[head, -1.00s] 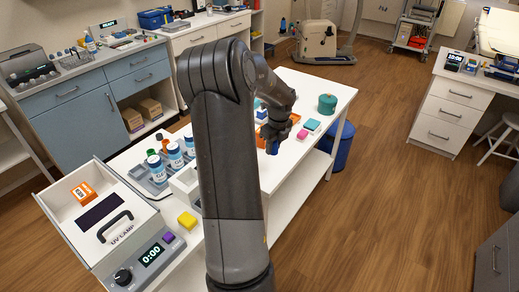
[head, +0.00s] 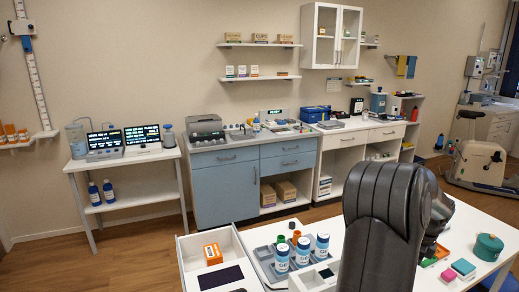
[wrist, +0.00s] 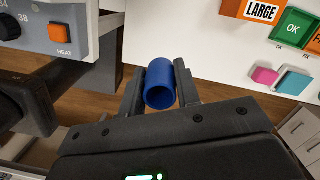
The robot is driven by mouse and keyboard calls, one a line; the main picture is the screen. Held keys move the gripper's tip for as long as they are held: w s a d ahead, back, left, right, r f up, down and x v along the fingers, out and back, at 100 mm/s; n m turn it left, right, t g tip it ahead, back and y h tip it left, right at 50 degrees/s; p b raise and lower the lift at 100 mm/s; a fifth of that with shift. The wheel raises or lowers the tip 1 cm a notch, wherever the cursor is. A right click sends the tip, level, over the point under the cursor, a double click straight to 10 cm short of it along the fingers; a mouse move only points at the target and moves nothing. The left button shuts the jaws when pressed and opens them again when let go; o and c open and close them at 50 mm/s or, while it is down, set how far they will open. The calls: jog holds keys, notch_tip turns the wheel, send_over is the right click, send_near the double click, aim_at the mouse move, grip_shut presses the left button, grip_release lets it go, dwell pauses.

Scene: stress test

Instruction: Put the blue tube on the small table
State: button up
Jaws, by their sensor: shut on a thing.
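In the wrist view my gripper (wrist: 159,78) is shut on the blue tube (wrist: 160,97). The tube is short and hollow, its open end facing the camera, with one dark finger on each side. It is held over or near the edge of the white work table; its height is unclear. In the head view my arm hides the gripper and the tube. A small white table (head: 124,161) with a lower shelf stands against the wall at the left, with two dark displays (head: 103,139) and a small device on top; I cannot tell if it is the one named.
A blue-fronted cabinet (head: 225,186) stands at the back. Wooden floor (head: 140,250) is free between the work table and left table.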

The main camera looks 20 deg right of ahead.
jog(key=w+a+r+n+g, duration=0.1)
jog(key=w+a+r+n, duration=0.4)
jog(key=n, duration=0.6)
jog(key=w+a+r+n+g, duration=0.1)
jog(key=w+a+r+n, duration=0.4)
jog(key=n, duration=0.6)
jog(key=shift+w+a+r+n, duration=0.15)
jog(key=shift+a+r+n, duration=0.2)
jog(key=shift+r, duration=0.8)
jog(key=shift+d, duration=0.1)
jog(key=s+d+f+m+t, duration=0.15)
jog(key=d+f+m, duration=0.35)
jog(key=d+m, duration=0.6)
jog(key=s+d+f+m+h, duration=0.1)
jog(key=s+d+f+m, duration=0.2)
jog(key=d+f+m, duration=0.55)
jog(key=s+d+f+m+t, duration=0.1)
jog(key=s+d+f+m, duration=0.15)
jog(key=d+m, duration=1)
jog(key=w+f, duration=0.2)
jog(key=w, duration=0.1)
jog(key=w+f, duration=0.2)
jog(key=w, duration=0.2)
jog(key=w+f, duration=0.2)
jog(key=w, duration=0.2)
jog(key=shift+a+f, duration=0.25)
jog(key=shift+f, duration=0.1)
jog(key=shift+w+f, duration=0.1)
jog(key=shift+f, duration=1.9)
